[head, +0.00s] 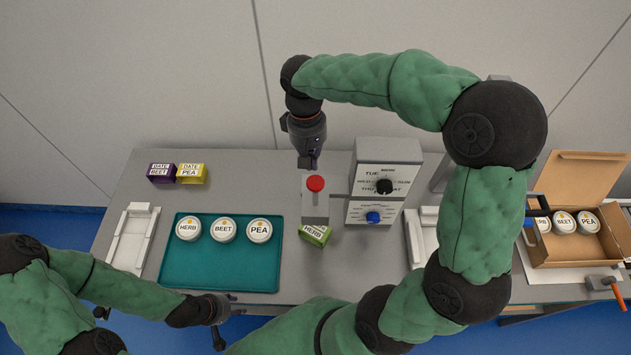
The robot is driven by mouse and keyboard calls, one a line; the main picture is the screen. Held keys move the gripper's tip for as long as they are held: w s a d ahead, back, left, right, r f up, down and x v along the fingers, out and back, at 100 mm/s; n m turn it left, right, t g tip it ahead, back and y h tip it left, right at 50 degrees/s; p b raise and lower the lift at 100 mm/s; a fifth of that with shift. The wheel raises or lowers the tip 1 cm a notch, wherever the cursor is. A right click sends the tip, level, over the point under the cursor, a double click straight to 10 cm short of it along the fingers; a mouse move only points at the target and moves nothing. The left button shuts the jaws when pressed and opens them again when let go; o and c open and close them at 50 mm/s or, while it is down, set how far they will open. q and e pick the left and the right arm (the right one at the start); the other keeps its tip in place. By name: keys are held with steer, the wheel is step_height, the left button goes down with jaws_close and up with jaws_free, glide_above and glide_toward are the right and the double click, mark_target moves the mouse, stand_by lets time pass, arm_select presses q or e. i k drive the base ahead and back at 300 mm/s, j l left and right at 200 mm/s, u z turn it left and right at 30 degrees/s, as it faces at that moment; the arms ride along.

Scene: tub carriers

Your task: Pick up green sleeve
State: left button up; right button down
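The green sleeve (314,234), labelled HERB, is at the foot of a grey device with a red button (315,184), near the middle of the table. Part of the sleeve's back is hidden by the device. My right gripper (308,162) points down above and behind the red button, apart from the sleeve. Its fingers look close together, but I cannot tell if they are shut. My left gripper (228,318) is at the table's front edge, below the teal tray, with its fingers apart and nothing between them.
A teal tray (220,277) holds tubs labelled HERB, BEET and PEA. Purple (161,173) and yellow (191,174) sleeves stand at the back left. A white fixture (133,238) is left of the tray. A grey dial unit (386,180) and an open cardboard box (570,248) with tubs are to the right.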

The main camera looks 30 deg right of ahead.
mark_target(318, 235)
steer(key=k, duration=1)
